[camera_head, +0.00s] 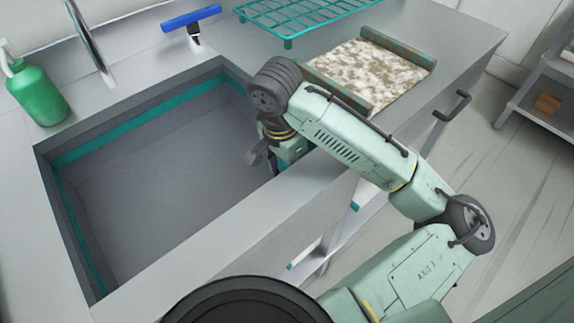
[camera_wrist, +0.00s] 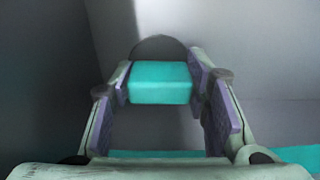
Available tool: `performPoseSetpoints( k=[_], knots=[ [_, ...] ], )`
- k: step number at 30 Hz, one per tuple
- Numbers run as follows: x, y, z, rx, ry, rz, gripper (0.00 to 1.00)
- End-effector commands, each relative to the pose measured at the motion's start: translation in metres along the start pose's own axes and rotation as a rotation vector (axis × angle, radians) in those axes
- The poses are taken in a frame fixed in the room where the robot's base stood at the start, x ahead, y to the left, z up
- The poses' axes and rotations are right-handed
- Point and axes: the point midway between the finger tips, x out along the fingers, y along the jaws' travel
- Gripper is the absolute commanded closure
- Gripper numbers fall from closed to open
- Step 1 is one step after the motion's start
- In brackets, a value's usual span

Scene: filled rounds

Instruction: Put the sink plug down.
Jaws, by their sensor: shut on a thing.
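The sink plug shows in the wrist view as a teal block (camera_wrist: 160,88) with a dark rounded part (camera_wrist: 158,48) behind it. My gripper (camera_wrist: 160,76) is shut on the teal block, with a purple-grey pad on each side. In the head view my gripper (camera_head: 272,158) is at the right end of the sink (camera_head: 170,180), by its near right rim. The plug cannot be made out clearly there, as my wrist covers much of that spot. Grey sink surfaces lie behind the plug in the wrist view. I cannot tell whether the plug touches them.
A teal wire rack (camera_head: 300,14) and a tray with a mottled surface (camera_head: 370,72) are on the counter at right. The sink floor looks clear.

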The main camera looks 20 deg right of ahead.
Motion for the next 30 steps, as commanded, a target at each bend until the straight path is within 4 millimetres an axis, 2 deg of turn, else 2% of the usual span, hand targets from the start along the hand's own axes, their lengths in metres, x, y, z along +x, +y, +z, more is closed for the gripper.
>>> performPoseSetpoints(
  k=[9,20,23,30],
  knots=[
    [0.0,0.0,0.0,0.0,0.0,0.0,0.37],
    [-0.004,0.0,-0.001,0.0,0.001,0.0,0.37],
    [-0.015,0.0,-0.001,-0.001,0.003,0.0,0.37],
    [-0.066,-0.001,-0.002,0.0,0.006,-0.001,0.37]
  ],
)
